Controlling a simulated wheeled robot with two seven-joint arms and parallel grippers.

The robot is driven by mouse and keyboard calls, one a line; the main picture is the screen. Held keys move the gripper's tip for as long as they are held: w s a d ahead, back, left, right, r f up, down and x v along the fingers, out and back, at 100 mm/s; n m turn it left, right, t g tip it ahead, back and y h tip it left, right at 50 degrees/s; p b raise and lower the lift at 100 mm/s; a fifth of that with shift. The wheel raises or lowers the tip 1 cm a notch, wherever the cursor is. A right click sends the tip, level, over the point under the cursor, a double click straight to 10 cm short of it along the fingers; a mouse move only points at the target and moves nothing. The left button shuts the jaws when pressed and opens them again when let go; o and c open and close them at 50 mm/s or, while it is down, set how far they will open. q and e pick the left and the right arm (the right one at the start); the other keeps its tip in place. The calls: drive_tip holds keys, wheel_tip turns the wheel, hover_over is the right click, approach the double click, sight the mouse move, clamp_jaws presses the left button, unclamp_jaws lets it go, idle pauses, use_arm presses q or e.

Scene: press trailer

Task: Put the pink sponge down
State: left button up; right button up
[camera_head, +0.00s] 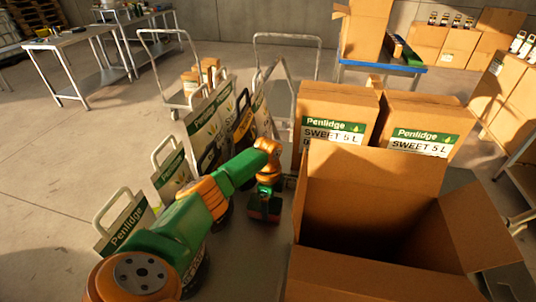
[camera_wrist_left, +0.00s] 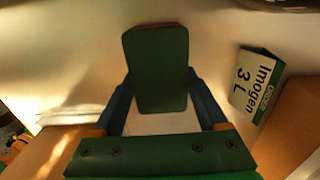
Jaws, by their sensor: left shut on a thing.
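My left gripper (camera_head: 265,198) points down over the grey surface (camera_head: 246,248), left of the open cardboard box. It is shut on the pink sponge (camera_head: 264,213), which shows a green top and a thin reddish lower edge. In the left wrist view the sponge (camera_wrist_left: 156,68) sits between the two blue fingers of my left gripper (camera_wrist_left: 162,105), its dark green face towards the camera. I cannot tell whether the sponge touches the surface below. My right gripper is not in view.
The large open box (camera_head: 371,205) stands to the right, with two closed Penlidge boxes (camera_head: 333,113) behind it.

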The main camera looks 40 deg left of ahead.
use_arm(q)
drive_tip(key=shift+f, duration=0.45)
drive_tip(key=shift+f, duration=0.2)
drive_tip(key=o, duration=1.2)
drive_tip(key=shift+r, duration=0.1)
wheel_tip(320, 180, up, 12)
drive_tip(key=shift+r, duration=0.2)
